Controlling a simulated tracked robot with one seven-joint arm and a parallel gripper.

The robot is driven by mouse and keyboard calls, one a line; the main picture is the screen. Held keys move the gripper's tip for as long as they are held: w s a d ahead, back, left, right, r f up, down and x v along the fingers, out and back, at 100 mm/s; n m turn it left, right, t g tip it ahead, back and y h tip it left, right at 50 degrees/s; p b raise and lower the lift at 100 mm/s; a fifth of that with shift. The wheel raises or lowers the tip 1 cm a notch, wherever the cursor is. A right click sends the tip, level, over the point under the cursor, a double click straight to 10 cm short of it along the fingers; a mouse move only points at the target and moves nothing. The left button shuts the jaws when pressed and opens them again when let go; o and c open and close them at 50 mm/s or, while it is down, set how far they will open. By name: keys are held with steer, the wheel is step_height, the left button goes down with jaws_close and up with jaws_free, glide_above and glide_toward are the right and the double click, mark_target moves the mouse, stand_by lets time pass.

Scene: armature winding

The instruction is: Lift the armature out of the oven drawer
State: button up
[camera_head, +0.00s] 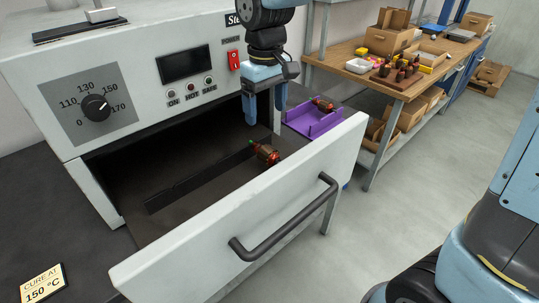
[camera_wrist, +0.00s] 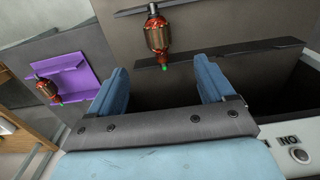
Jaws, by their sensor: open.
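A copper-wound armature (camera_head: 266,153) with a red band and a green shaft tip lies in the open oven drawer (camera_head: 262,215), at a low dark rail (camera_head: 200,180). In the wrist view this armature (camera_wrist: 157,38) is beyond my fingertips, roughly in line with the gap between them. My gripper (camera_head: 265,113) has blue fingers and hangs above the drawer's back part, over the armature and apart from it. In the wrist view the gripper (camera_wrist: 162,66) is open, with nothing between its fingers.
A purple tray (camera_head: 300,119) with a second armature (camera_head: 323,104) stands just right of the drawer. The oven front with its dial (camera_head: 96,108) rises behind the drawer. A wooden workbench (camera_head: 405,90) holds more armatures and boxes at the back right. The drawer handle (camera_head: 285,220) sticks out in front.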

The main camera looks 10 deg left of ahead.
mark_target(267, 147)
step_height(267, 147, down, 8)
steer(key=shift+r, duration=0.2)
steer(key=shift+w+f, duration=0.2)
steer(key=shift+f, duration=2.85)
steer(key=c, duration=1.4)
